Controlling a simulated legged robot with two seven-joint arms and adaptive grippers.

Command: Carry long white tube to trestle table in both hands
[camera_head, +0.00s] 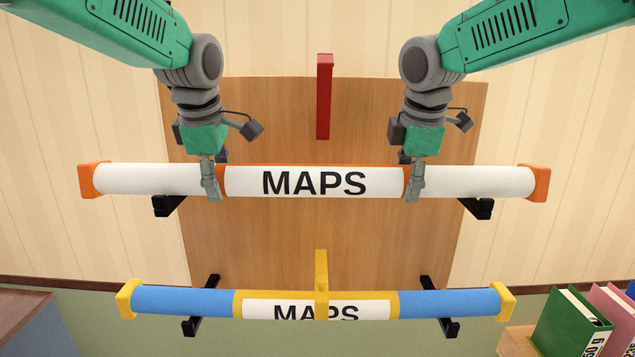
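The long white tube (462,181) lies level across the picture, with orange end caps, orange bands and the word MAPS. Black bracket ends (167,205) show just below it; whether it rests on them is unclear. My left gripper (212,178) comes down over the tube by the left band, and my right gripper (413,180) by the right band. Each has one finger in front of the tube. The other fingers are mostly hidden behind it, so I cannot tell whether they press on it. The trestle table is not in view.
A red upright bar (324,97) stands on the wooden panel (325,235) above the tube. A blue tube (447,303) lies below on black brackets, with a yellow bar (321,270) across it. Books (572,322) stand at lower right; a brown-topped cabinet (20,310) is lower left.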

